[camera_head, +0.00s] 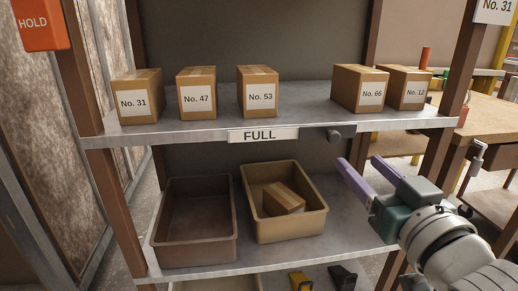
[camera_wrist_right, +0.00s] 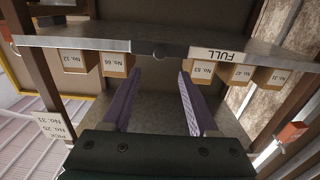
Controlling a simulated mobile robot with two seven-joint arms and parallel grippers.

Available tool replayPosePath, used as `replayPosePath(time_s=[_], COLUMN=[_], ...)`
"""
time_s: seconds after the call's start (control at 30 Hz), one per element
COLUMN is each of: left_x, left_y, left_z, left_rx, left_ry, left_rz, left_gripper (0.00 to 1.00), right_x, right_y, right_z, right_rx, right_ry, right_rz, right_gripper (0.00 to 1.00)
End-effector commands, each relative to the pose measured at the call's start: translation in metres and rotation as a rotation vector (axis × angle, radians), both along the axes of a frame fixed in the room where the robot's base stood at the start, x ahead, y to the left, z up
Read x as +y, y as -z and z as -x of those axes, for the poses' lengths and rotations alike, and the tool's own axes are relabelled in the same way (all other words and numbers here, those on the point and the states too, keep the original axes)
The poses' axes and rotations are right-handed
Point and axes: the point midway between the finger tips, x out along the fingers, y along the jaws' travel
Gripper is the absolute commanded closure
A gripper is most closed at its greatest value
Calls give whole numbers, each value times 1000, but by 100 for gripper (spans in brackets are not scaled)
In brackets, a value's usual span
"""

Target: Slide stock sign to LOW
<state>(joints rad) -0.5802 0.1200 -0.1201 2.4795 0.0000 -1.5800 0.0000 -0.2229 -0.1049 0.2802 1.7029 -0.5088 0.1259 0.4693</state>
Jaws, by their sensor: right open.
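The stock sign (camera_head: 264,135) on the front edge of the upper shelf reads FULL. My right gripper (camera_head: 360,161) is open and empty, below and right of the knob. My left gripper is out of view.
Several numbered cardboard boxes (camera_head: 196,92) stand on the upper shelf (camera_head: 300,97). Below are an empty brown bin (camera_head: 161,242) and a tan bin (camera_head: 291,230) holding a small box (camera_head: 283,198). A brown post (camera_head: 447,95) rises on the right. Space before the shelf edge is clear.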

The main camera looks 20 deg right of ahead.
Motion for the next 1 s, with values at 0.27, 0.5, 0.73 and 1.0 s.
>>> replayPosePath(time_s=[0.27, 0.5, 0.73, 1.0], left_x=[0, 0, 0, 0], left_y=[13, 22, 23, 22], left_z=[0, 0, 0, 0], left_rx=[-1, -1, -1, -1], left_ry=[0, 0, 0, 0], left_rz=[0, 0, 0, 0], left_gripper=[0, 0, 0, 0], right_x=[-12, -20, -22, -22], right_y=[0, 0, -2, -2], right_z=[-51, -83, -90, -89], right_rx=[-2, 0, 1, 1], right_ry=[-1, 0, 1, 1], right_rz=[3, 2, 0, 1], right_gripper=[40, 40, 40, 53])
